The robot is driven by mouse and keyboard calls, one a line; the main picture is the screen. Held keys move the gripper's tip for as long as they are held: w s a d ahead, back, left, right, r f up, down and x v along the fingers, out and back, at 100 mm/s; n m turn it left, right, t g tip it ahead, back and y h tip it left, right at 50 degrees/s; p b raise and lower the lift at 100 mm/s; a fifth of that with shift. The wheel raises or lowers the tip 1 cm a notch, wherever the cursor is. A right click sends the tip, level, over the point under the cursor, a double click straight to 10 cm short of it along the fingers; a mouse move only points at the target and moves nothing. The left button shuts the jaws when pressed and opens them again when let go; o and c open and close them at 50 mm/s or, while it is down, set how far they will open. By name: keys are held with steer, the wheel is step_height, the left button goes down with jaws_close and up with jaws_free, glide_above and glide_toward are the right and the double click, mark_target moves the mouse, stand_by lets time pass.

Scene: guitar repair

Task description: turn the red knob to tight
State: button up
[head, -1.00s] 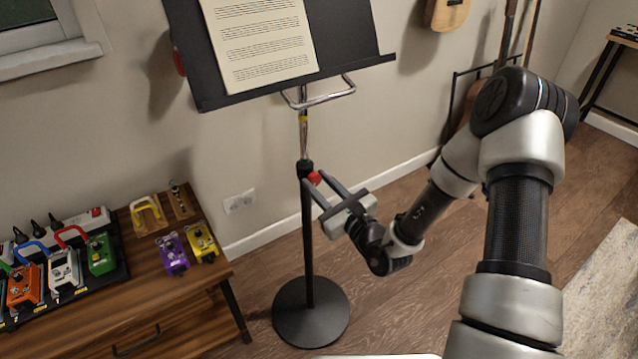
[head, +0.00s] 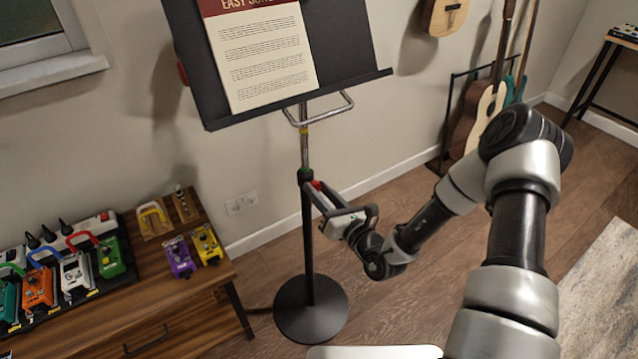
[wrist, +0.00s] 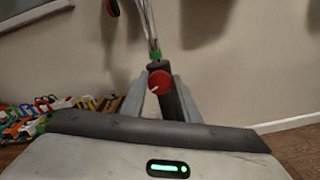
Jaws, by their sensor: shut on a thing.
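The red knob (head: 316,185) sits on the side of the music stand's collar, at the top of the black lower tube (head: 307,240). In the wrist view the round red knob (wrist: 160,80) faces me, with a white mark toward its lower left. My gripper (head: 313,187) is shut on the knob, with one finger on each side; the fingers (wrist: 160,92) also show in the wrist view. A green band (wrist: 155,55) shows on the collar just above the knob. The gripper partly hides the knob in the head view.
The stand's black desk (head: 350,60) holds a song sheet (head: 265,60) above my gripper. Its round base (head: 311,325) is on the floor. A wooden table (head: 180,310) with several pedals is at left. Guitars (head: 485,110) stand at back right.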

steer(key=m+p, duration=0.4)
steer(key=m, duration=0.2)
steer(key=shift+d+m+p, duration=0.1)
steer(key=shift+m+p, duration=0.2)
steer(key=shift+p, duration=0.1)
steer(key=m+p, duration=0.2)
steer(key=m, duration=0.4)
steer(key=shift+f+p, duration=0.1)
steer(key=shift+p, duration=0.3)
steer(key=m+p, duration=0.1)
steer(key=m, duration=0.3)
steer(key=shift+f+m, duration=0.1)
steer(key=shift+m, duration=0.3)
steer(key=m, duration=0.4)
steer(key=shift+f, duration=0.1)
steer(key=shift+m, duration=0.3)
steer(key=o, duration=1)
steer(key=shift+o, duration=0.2)
